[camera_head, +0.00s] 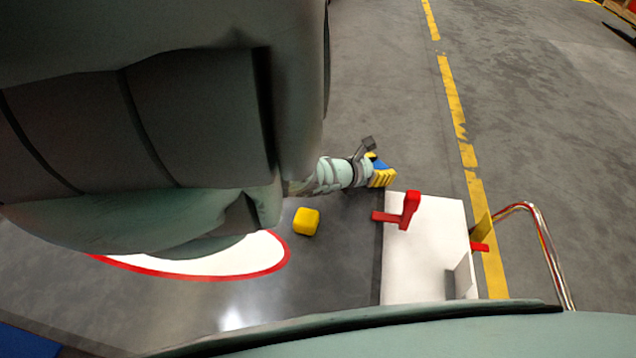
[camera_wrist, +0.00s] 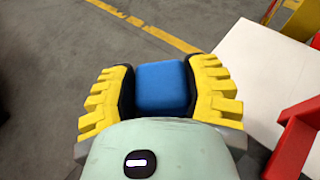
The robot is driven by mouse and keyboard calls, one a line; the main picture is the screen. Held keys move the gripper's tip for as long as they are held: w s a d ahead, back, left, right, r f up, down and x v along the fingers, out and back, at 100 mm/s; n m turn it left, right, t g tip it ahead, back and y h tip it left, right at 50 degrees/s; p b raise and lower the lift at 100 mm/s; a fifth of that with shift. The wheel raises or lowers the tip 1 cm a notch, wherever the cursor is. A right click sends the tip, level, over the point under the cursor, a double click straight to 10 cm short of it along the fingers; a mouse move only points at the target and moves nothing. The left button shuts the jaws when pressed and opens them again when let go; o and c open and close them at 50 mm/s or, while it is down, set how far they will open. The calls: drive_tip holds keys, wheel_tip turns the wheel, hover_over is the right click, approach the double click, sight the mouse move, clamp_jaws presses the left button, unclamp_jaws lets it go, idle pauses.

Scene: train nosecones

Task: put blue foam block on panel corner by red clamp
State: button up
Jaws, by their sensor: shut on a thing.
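The blue foam block (camera_wrist: 162,86) is between the two yellow ridged fingers of my gripper (camera_wrist: 160,92) in the wrist view, and the fingers press on both its sides. In the head view the blue block (camera_head: 379,164) shows only in part, at the end of my arm by my gripper (camera_head: 382,172). The white panel (camera_head: 430,245) lies to the lower right of my gripper. The red clamp (camera_head: 409,211) sits near the panel's upper left corner. In the wrist view the panel (camera_wrist: 262,75) and the red clamp (camera_wrist: 292,145) are right of the block.
A yellow block (camera_head: 307,221) lies on the grey floor left of the panel. A bent metal rail (camera_head: 545,245) stands right of the panel, beside a yellow floor line (camera_head: 452,100). Upright plates (camera_head: 462,277) stand at the panel's right side. Floor beyond the panel is clear.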

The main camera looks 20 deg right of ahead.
drive_tip(key=shift+f, duration=0.1)
drive_tip(key=shift+f, duration=0.2)
drive_tip(key=o, duration=0.9)
drive_tip(key=shift+o, duration=0.2)
drive_tip(key=shift+r, duration=0.1)
drive_tip(key=shift+r, duration=0.25)
drive_tip(key=p+v, duration=0.7)
drive_tip(key=v, duration=0.4)
drive_tip(key=shift+w+f, duration=0.1)
drive_tip(key=shift+w, duration=0.05)
drive_tip(key=shift+s+a+p, duration=0.2)
drive_tip(key=shift+a+p, duration=0.15)
drive_tip(key=shift+a, duration=0.2)
